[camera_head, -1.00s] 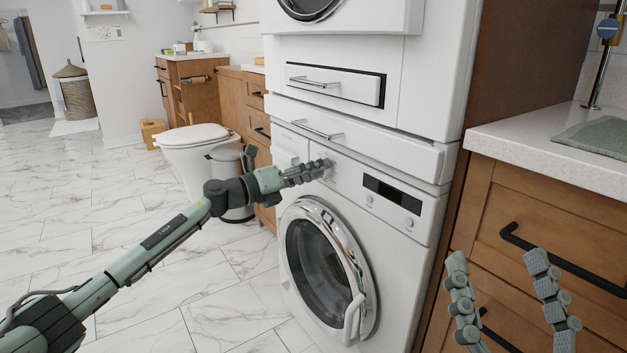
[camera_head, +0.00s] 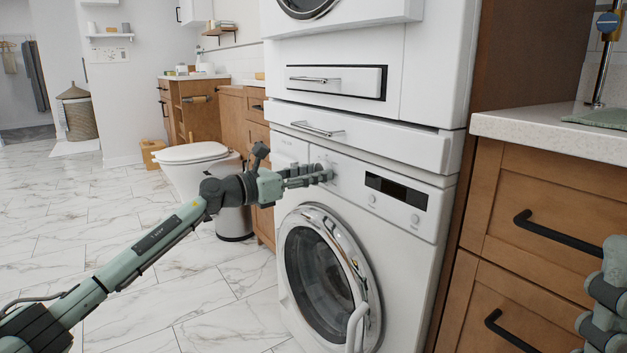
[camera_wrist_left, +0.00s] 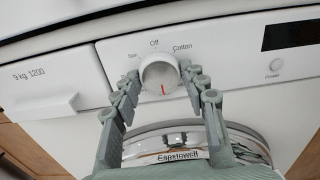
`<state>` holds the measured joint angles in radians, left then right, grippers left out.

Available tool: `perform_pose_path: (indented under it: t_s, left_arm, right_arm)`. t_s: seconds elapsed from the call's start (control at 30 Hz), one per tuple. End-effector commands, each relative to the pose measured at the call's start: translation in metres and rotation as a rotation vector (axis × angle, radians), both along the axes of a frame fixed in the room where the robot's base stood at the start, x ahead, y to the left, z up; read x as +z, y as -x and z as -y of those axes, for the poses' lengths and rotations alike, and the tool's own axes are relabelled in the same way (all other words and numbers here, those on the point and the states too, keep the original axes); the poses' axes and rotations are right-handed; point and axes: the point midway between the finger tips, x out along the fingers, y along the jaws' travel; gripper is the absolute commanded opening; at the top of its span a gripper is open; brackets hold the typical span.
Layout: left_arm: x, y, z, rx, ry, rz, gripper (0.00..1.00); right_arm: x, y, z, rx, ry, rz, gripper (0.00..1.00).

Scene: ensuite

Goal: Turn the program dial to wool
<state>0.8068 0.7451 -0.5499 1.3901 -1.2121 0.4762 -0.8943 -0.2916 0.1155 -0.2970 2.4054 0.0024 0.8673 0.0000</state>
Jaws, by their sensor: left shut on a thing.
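The white washing machine (camera_head: 395,255) stands under a stacked white unit. My left gripper (camera_head: 328,174) is shut on the dial, a finger on each side in the left wrist view (camera_wrist_left: 158,90). In the head view its fingers mostly hide the dial. My right gripper (camera_head: 605,300) is cut off at the right edge.
The round door (camera_head: 322,268) is closed below the panel. A display (camera_head: 396,190) and small buttons are right of the dial. A detergent drawer (camera_wrist_left: 45,92) is left of it. A wooden cabinet (camera_head: 540,200) stands at right; a toilet (camera_head: 195,170) is behind my left arm.

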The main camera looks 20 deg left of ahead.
Motion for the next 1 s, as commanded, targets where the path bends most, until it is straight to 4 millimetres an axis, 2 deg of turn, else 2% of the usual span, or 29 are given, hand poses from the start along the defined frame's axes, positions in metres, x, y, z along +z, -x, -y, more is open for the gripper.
perform_pose_path:
  t_s: [0.6,0.63,0.7,0.8,1.0]
  left_arm:
    - [-0.0009,0.0002,0.0000,-0.001,-0.033,0.022,0.14]
    - [-0.0009,0.0002,0.0000,-0.001,-0.033,0.022,0.47]
    - [-0.0009,0.0002,0.0000,-0.001,-0.033,0.023,0.55]
    - [-0.0006,0.0001,0.0000,0.000,-0.032,0.022,0.65]
    - [-0.0003,0.0001,-0.0001,0.000,-0.031,0.023,0.65]
  right_arm:
    - [0.0010,-0.0009,-0.0009,0.001,0.009,0.010,0.68]
    - [0.0010,-0.0009,-0.0009,0.001,0.009,0.010,0.68]
    - [0.0010,-0.0009,-0.0009,0.001,0.009,0.010,0.68]
    - [0.0010,-0.0009,-0.0010,0.001,0.010,0.009,0.68]
    - [0.0010,-0.0010,-0.0010,0.001,0.010,0.009,0.68]
